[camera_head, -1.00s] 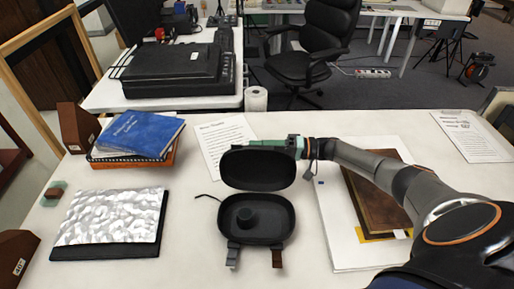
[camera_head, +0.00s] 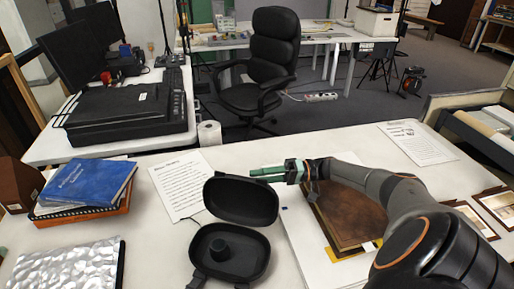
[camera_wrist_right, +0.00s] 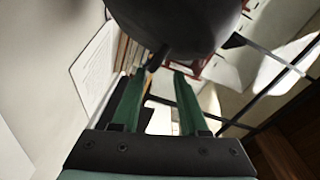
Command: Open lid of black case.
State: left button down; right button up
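The black case stands open on the white table in the head view. Its lid (camera_head: 241,200) is raised, leaning back from the base (camera_head: 228,255), which holds a round dark piece. My right gripper (camera_head: 254,172), with green fingers, is at the top rear edge of the lid, reaching in from the right. In the right wrist view, the gripper (camera_wrist_right: 158,76) has its fingers apart, with the dark underside of a black shape, likely the lid (camera_wrist_right: 180,22), just beyond the tips. Whether they touch is unclear. My left gripper is not in view.
A brown book (camera_head: 345,215) on a white board lies right of the case, under my right arm. A printed sheet (camera_head: 180,183) lies behind the case to the left. A blue binder (camera_head: 88,184) and a silver textured panel (camera_head: 68,268) are farther left.

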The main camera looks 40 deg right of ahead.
jog(key=shift+d, duration=0.1)
pick_arm(q)
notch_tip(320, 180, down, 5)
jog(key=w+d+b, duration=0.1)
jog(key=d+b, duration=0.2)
jog(key=b, duration=0.6)
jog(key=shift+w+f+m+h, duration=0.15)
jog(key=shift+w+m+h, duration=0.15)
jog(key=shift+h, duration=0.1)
pick_arm(e)
jog(key=v, duration=1.4)
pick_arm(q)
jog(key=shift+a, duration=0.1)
pick_arm(e)
jog(key=shift+s, duration=0.15)
